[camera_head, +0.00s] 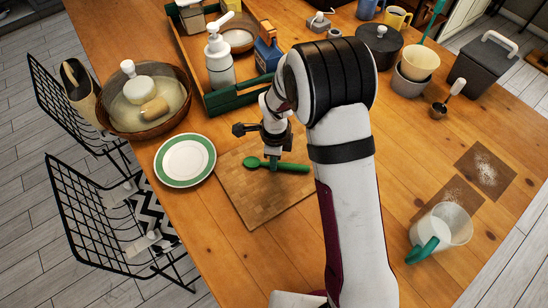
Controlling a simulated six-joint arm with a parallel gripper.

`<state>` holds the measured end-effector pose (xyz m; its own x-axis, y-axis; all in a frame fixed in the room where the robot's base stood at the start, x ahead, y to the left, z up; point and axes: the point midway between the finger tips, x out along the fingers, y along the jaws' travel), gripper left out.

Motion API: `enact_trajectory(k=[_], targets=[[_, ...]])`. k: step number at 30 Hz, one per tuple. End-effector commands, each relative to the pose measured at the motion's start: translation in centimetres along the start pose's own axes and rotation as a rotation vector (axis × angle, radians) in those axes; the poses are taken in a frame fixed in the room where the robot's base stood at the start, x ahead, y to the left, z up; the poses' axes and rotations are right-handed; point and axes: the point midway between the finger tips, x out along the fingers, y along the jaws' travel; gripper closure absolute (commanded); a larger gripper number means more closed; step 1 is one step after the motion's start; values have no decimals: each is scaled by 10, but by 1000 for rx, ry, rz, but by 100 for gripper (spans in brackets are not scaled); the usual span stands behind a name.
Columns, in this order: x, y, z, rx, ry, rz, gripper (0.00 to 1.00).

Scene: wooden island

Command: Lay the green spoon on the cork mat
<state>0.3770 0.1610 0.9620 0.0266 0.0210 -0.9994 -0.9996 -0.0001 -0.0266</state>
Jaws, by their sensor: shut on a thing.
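The green spoon (293,167) lies roughly level over the cork mat (249,200), its bowl toward the left and its handle toward the right. My gripper (274,163) is shut on the spoon near the bowl end of its handle. The spoon is over the upper part of the mat; I cannot tell whether it touches the surface. My arm hides the right part of the mat.
A green-rimmed plate (185,160) sits just left of the mat. A basket (181,119) and a tray (240,97) with a pump bottle (219,62) stand behind. A measuring jug (453,224), bowls (418,63) and a pot (380,43) are to the right.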

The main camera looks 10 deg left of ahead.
Motion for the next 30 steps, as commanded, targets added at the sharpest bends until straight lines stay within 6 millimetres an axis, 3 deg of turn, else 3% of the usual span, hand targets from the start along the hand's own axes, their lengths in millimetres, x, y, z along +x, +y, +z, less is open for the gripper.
enact_trajectory(k=[3, 4, 9, 30], targets=[[0, 0, 0, 0, 0, 0, 100], [0, 0, 0, 0, 0, 0, 84], [0, 0, 0, 0, 0, 0, 54], [0, 0, 0, 0, 0, 0, 53]])
